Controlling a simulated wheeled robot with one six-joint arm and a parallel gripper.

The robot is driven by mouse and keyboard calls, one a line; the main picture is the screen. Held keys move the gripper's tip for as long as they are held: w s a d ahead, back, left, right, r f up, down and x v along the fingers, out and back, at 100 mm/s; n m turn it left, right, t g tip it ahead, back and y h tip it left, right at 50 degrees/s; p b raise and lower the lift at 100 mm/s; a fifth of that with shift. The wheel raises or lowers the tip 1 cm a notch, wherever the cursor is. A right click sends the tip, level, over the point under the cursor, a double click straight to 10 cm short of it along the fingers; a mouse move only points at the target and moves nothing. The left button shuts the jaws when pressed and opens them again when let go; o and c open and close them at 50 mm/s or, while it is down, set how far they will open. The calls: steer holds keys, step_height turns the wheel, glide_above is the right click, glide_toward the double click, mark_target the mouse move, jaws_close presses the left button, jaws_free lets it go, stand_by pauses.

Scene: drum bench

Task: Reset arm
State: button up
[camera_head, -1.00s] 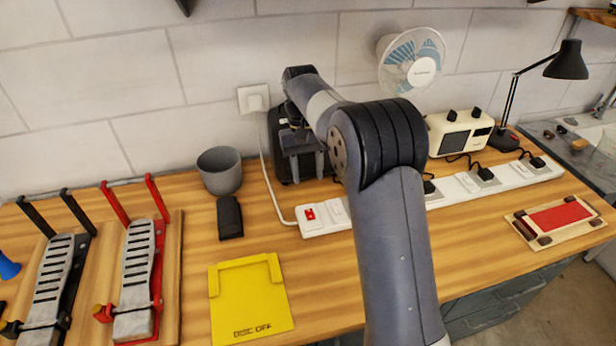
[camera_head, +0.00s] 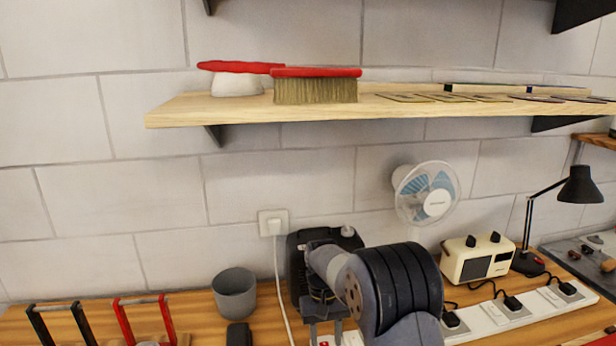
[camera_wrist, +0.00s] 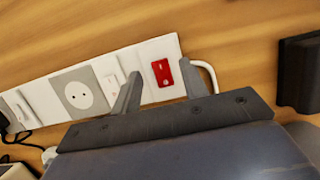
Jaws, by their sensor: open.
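My arm reaches from the lower edge of the head view and bends over the bench. My gripper (camera_head: 324,332) hangs in front of a black device against the wall, partly cut by the frame's lower edge. In the wrist view my gripper (camera_wrist: 161,88) has its two fingers apart with nothing between them. A white power strip (camera_wrist: 50,84) with a red switch (camera_wrist: 162,72) lies beyond the fingertips; I cannot tell whether they touch it.
The black device (camera_head: 297,262) stands behind my gripper. A grey cup (camera_head: 235,296) is left of it, and a fan (camera_head: 428,192), cream radio (camera_head: 478,257) and black lamp (camera_head: 527,262) are right. A wooden shelf (camera_head: 190,112) holding brushes (camera_head: 315,90) projects above.

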steer(key=shift+x, duration=0.85)
steer(key=shift+f+b, duration=0.1)
steer(key=shift+b, duration=0.55)
steer(key=shift+s+t+b, duration=0.1)
steer(key=shift+t+b, duration=0.3)
steer(key=shift+t, duration=0.1)
steer(key=shift+r, duration=0.2)
steer(key=shift+r+p, duration=0.15)
steer(key=shift+p, duration=0.45)
